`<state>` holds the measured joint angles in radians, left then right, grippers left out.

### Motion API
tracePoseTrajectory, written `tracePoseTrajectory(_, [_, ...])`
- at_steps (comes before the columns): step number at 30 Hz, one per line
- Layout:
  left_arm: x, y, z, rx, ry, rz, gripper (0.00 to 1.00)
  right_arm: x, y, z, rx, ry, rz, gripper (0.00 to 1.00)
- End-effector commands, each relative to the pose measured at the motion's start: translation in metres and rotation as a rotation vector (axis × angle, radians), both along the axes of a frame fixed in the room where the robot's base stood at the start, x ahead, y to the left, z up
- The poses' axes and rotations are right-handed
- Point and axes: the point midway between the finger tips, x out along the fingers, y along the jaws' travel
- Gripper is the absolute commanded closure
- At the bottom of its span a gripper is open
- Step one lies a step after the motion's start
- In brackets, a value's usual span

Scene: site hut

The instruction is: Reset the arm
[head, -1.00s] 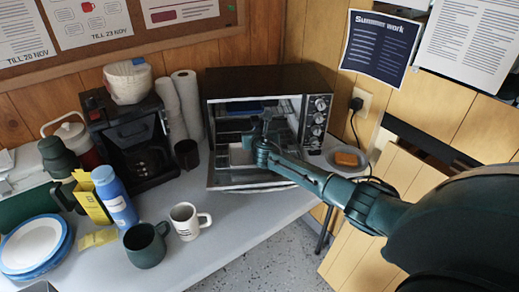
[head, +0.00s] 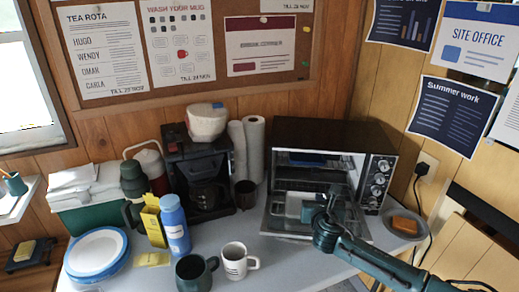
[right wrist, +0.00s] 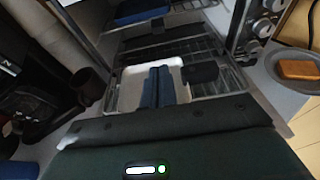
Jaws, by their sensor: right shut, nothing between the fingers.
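My right gripper (head: 328,200) is shut and empty at the open front of the toaster oven (head: 335,135), above its lowered door (head: 285,221). In the right wrist view its two blue fingers (right wrist: 158,86) lie together, pointing into the oven. A pale tray (right wrist: 128,94) shows behind and around the fingers; whether they touch it I cannot tell. The tray also shows in the head view (head: 294,207), partly hidden by the gripper. A blue item (head: 308,159) lies higher up inside the oven. My left gripper is not in view.
A plate with an orange-brown block (head: 405,225) stands right of the oven. To the left are a coffee maker (head: 198,170), a dark mug (head: 195,273), a white mug (head: 237,261), a blue bottle (head: 175,225) and stacked plates (head: 95,255). The counter's front edge is close.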

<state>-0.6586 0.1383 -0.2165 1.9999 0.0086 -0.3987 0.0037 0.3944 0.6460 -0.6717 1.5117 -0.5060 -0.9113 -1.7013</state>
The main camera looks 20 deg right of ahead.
Motion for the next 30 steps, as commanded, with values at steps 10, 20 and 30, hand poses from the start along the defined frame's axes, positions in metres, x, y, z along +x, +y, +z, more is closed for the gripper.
tracePoseTrajectory(10, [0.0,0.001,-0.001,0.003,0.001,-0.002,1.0,-0.088,0.077,-0.052,0.702,-0.018,-0.269,1.0])
tracePoseTrajectory(20, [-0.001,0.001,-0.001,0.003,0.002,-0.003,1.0,-0.252,0.136,-0.069,1.644,-0.094,-1.139,1.0])
tracePoseTrajectory(30, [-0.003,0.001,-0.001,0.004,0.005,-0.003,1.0,-0.349,0.145,-0.049,1.926,-0.26,-1.804,1.0])
